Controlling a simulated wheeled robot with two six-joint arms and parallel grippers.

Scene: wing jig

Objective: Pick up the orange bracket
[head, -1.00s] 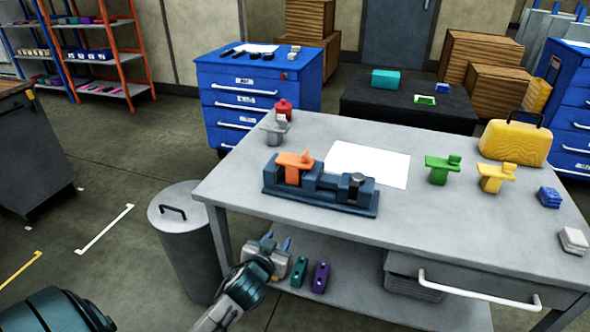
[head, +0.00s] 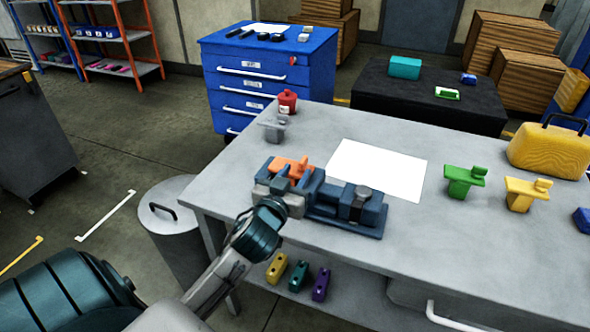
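The orange bracket (head: 292,166) sits upright in the left part of a dark blue vise-like fixture (head: 350,222) on the grey table. Its top shows, but its lower part is hidden by my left gripper (head: 287,183). The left gripper is right at the near side of the bracket, in front of the fixture. Its fingers blend with the dark blue fixture, so I cannot tell whether they touch the bracket or how far apart they are. My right gripper is not in view.
A lidded bin (head: 175,235) stands left of the table. Small blocks lie on the lower shelf.

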